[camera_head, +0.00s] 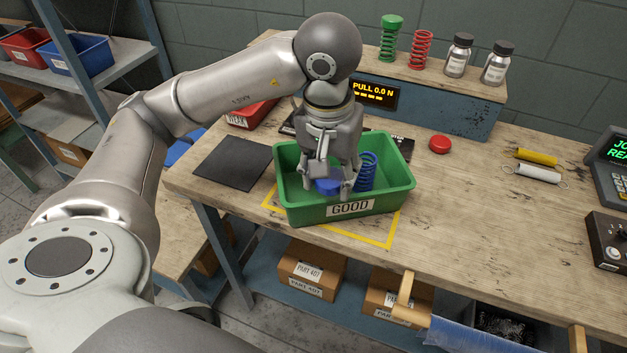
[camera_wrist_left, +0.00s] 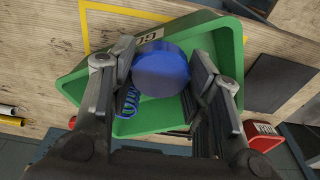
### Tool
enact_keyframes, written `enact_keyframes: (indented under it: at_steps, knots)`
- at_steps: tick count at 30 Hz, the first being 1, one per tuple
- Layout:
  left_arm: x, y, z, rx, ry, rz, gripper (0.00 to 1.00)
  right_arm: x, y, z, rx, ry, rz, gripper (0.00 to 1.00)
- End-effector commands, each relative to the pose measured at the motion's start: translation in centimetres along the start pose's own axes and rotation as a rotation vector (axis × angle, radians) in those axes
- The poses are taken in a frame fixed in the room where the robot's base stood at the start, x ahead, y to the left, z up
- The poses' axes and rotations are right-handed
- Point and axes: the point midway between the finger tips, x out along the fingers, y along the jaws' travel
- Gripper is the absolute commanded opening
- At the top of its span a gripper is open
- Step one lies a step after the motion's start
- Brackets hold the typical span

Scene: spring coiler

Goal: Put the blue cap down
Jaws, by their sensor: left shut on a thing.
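The blue cap (camera_head: 328,186) is between the fingers of my left gripper (camera_head: 328,184), inside the green GOOD bin (camera_head: 405,176). In the left wrist view the blue cap (camera_wrist_left: 161,69) fills the gap between the two fingers, and my left gripper (camera_wrist_left: 165,80) is shut on it. A blue spring (camera_head: 367,172) stands in the bin just right of the gripper. Part of the blue spring (camera_wrist_left: 130,100) shows beside the left finger in the wrist view. I cannot tell whether the cap touches the bin floor. My right gripper is not in view.
A yellow taped outline (camera_head: 391,238) surrounds the bin. A black mat (camera_head: 232,163) lies to its left, and a red WEAK bin (camera_head: 250,115) is behind. A red button (camera_head: 439,144) is to the right. The workbench's right middle is mostly clear.

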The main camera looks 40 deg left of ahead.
Motion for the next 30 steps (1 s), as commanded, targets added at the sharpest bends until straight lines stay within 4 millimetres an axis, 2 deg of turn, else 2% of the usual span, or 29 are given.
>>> enact_keyframes:
  at_steps: [3,10,18,24,30]
  knots:
    - [1.9,-2.1,-1.9,-0.009,-0.007,-0.004,0.21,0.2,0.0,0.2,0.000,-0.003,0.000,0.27]
    - [5.8,-4.0,-3.8,-0.004,-0.002,-0.003,0.21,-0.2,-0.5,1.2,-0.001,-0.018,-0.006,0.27]
    - [8.0,-5.1,-4.8,-0.002,-0.003,-0.003,0.21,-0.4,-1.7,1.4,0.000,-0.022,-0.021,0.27]
    - [10.4,-4.9,-4.3,-0.001,-0.002,-0.001,0.21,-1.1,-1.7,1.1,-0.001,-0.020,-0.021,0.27]
    - [10.7,-4.9,-4.4,-0.001,0.002,-0.001,0.21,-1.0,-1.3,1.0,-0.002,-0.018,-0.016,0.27]
